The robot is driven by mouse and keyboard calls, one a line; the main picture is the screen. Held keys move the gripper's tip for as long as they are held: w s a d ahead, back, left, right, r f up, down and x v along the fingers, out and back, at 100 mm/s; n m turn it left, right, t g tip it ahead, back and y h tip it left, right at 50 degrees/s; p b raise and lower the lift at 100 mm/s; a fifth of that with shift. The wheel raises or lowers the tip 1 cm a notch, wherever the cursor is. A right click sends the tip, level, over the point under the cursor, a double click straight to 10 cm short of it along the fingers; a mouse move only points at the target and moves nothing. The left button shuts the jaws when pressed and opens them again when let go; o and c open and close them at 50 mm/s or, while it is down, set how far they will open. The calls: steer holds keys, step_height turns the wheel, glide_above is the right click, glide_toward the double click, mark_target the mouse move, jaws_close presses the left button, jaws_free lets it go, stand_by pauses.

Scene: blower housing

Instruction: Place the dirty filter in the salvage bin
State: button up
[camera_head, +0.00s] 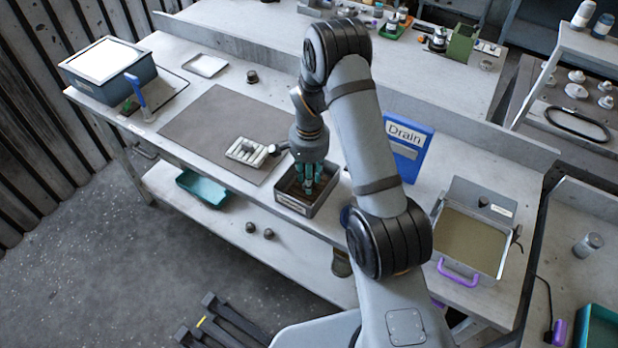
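My gripper (309,184) points down into a small grey open-topped bin (325,193) at the front edge of the workbench. The bin has a label on its front that is too small to read, so I cannot tell if it is the salvage bin. The teal fingertips are inside or just above its opening. I cannot tell whether the fingers are apart or hold something. No dirty filter can be made out for certain. A pale slotted holder (246,151) with small cylindrical parts at its right end lies on the dark mat, left of the bin.
A blue "Drain" panel (408,150) stands right of my arm. A metal basin of brownish contents (470,245) with a purple handle is farther right. A blue-grey box (128,80) stands far left. The dark mat (210,125) is mostly clear. A teal tray (203,190) sits on the lower shelf.

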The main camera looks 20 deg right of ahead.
steer(key=shift+o, duration=0.2)
steer(key=shift+r, duration=0.1)
steer(key=shift+r+p, duration=0.25)
steer(key=shift+p, duration=0.15)
step_height(320, 180, up, 12)
steer(key=b, duration=0.2)
steer(key=shift+f, duration=0.15)
